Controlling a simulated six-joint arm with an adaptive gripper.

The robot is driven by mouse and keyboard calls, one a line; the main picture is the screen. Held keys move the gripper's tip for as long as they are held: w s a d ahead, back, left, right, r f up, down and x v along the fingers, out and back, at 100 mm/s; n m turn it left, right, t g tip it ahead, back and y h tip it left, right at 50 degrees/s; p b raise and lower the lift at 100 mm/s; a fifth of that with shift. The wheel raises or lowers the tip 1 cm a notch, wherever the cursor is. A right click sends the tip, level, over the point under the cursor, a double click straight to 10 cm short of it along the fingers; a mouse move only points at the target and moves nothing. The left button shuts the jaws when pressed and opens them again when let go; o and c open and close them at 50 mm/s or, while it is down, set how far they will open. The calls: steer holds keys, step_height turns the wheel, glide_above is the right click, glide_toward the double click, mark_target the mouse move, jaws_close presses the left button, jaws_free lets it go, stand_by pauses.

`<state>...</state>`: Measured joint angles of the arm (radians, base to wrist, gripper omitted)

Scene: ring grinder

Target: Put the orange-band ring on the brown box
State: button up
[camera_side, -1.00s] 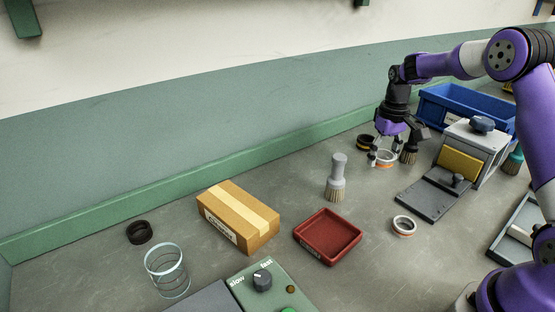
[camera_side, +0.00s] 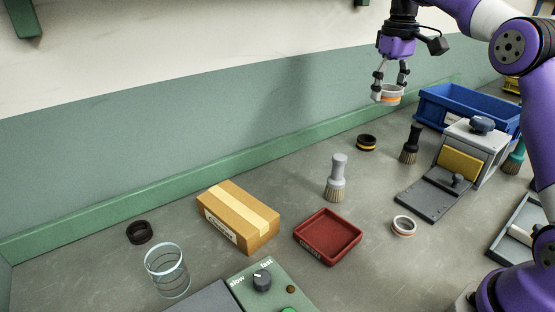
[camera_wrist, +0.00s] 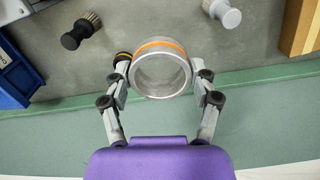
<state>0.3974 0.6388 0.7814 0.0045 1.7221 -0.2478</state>
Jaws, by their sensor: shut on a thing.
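My gripper (camera_side: 389,88) is shut on the orange-band ring (camera_side: 391,97), a pale metal ring with an orange stripe. It holds the ring high above the bench, in front of the back wall. In the wrist view the ring (camera_wrist: 161,72) sits between both fingertips of my gripper (camera_wrist: 160,77), its opening facing the camera. The brown box (camera_side: 225,225) lies on the bench left of centre, with a pale tape strip along its top and nothing on it. A corner of the brown box (camera_wrist: 300,28) shows at the wrist view's upper right.
A grey brush (camera_side: 337,178) and a red tray (camera_side: 328,236) stand right of the box. Another banded ring (camera_side: 403,226), a yellow-band black ring (camera_side: 366,142), a dark brush (camera_side: 411,145), a blue bin (camera_side: 440,112) and a grey machine (camera_side: 465,160) are further right. A glass (camera_side: 167,272) and dark ring (camera_side: 139,232) are left.

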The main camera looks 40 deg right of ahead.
steer(key=w+a+n, duration=0.2)
steer(key=a+n, duration=0.6)
steer(key=a, duration=1.3)
steer(key=s+a+n, duration=0.4)
steer(key=s+a, duration=0.1)
steer(key=a, duration=0.4)
steer(key=s+a+n, duration=0.4)
steer(key=s+a, duration=0.1)
steer(key=a, duration=0.5)
glide_above(252, 224)
step_height(252, 224, down, 12)
steer(key=shift+f, duration=2.05)
steer(key=shift+f, duration=0.1)
steer(key=o, duration=1.3)
